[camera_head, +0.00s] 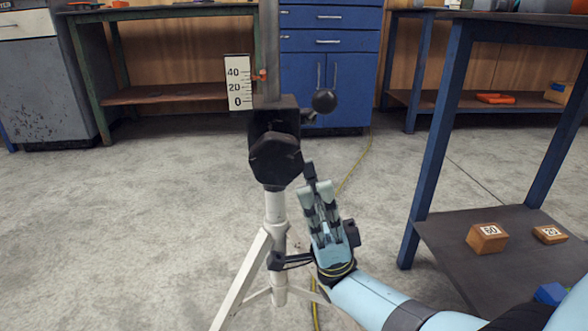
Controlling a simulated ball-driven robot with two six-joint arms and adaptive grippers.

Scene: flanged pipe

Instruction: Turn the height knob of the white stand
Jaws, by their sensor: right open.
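The white stand (275,207) is upright on the floor in the middle, on spread legs. Its black head carries a large faceted black knob (276,158) facing me. A smaller black ball on a short lever (324,101) sticks out to the right of the head. My right gripper (293,216) is open and empty, just below and right of the faceted knob. One fingertip is up near the knob's lower right; the other is lower, close to the stand's tube. I cannot tell whether either touches. My left gripper is not in view.
A scale plate (239,82) marked 0, 20, 40 is beside the post, with a small red pointer. A blue-legged table (437,140) stands close at right, with boxes (487,238) on its lower shelf. A yellow cable (354,170) crosses the floor. Floor at left is clear.

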